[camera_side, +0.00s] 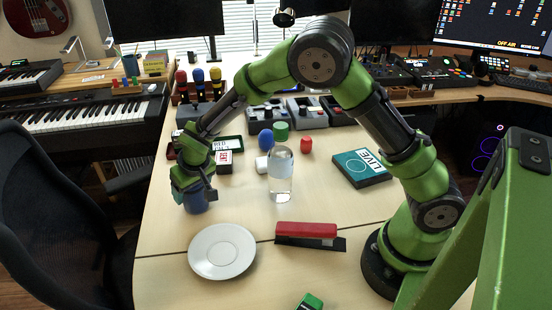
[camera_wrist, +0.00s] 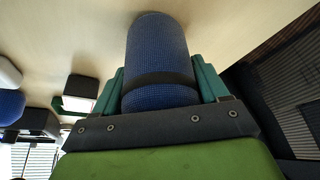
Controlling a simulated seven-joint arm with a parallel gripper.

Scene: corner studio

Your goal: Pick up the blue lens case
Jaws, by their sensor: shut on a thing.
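The blue lens case (camera_side: 195,204) is a dark blue cylinder near the left edge of the table, beyond the white plate. My gripper (camera_side: 193,190) points down over it and is shut on it, hiding its upper part. In the wrist view the blue lens case (camera_wrist: 157,48) shows a woven surface and a dark band, between the two teal fingers of my gripper (camera_wrist: 160,88). I cannot tell whether its lower end touches the table.
A white plate (camera_side: 222,251) and a red stapler (camera_side: 306,231) lie in front. A clear bottle (camera_side: 281,175) stands to the right, near a blue round thing (camera_side: 265,138) and a red one (camera_side: 306,145). A teal box (camera_side: 362,168) lies farther right. A chair (camera_side: 55,220) is left of the table.

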